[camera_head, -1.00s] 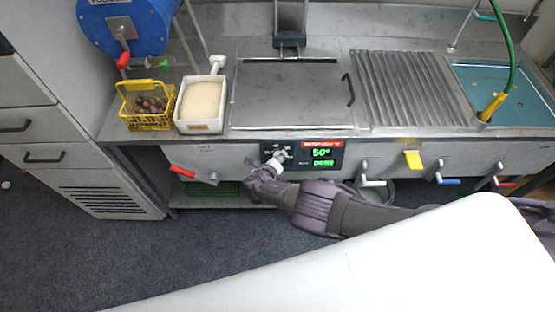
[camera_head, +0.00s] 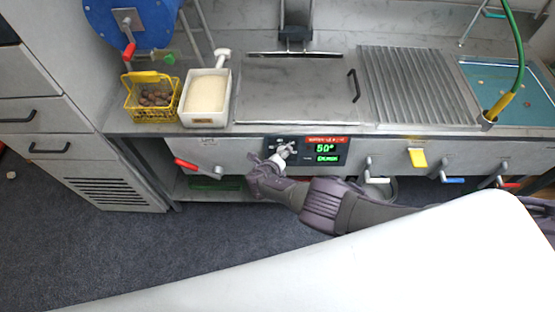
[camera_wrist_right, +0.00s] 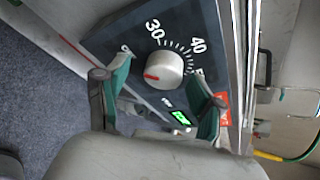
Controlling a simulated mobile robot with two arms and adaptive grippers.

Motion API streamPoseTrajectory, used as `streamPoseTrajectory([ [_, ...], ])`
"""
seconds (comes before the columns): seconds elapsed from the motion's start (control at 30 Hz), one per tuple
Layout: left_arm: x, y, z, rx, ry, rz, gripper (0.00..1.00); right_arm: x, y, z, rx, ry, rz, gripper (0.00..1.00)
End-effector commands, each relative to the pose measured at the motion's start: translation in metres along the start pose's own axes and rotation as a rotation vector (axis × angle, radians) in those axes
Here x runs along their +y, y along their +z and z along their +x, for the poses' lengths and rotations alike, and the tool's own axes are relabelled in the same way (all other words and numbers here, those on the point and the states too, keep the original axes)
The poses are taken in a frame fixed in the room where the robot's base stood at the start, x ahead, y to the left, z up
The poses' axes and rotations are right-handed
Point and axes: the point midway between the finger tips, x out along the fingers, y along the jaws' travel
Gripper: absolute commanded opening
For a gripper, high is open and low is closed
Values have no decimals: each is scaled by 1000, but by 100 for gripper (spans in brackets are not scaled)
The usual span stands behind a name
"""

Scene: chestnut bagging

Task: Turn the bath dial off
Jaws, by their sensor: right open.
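The bath dial (camera_wrist_right: 165,69) is a round silver knob with a red pointer mark on a dark panel (camera_wrist_right: 118,38). In the right wrist view its red mark points to the lower left, away from the printed 30 and 40. A label at the left is partly hidden by a finger. In the head view the dial (camera_head: 285,151) sits left of the green display (camera_head: 325,149), which reads 50°. My right gripper (camera_wrist_right: 160,84) is open, its two green-padded fingers on either side of the dial; contact cannot be told. It also shows in the head view (camera_head: 268,172). My left gripper is not in view.
A red-handled tap (camera_head: 190,164) sits left of the panel, and a white-handled tap (camera_head: 376,180) sits right. Above are a yellow basket of chestnuts (camera_head: 152,114), a white tub (camera_head: 190,122) and a metal lid (camera_head: 295,90).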

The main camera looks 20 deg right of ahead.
Motion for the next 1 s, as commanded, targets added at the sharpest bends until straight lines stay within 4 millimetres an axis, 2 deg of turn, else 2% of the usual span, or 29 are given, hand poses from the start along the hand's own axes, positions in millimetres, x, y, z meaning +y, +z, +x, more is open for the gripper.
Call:
streamPoseTrajectory([
  [0.37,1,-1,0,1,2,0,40,-4,-2,-20,2,-2,3,68],
  [0.8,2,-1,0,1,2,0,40,-3,-1,-65,2,-2,-1,68],
  [1.0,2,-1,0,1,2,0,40,-4,-1,-70,3,-4,-1,68],
])
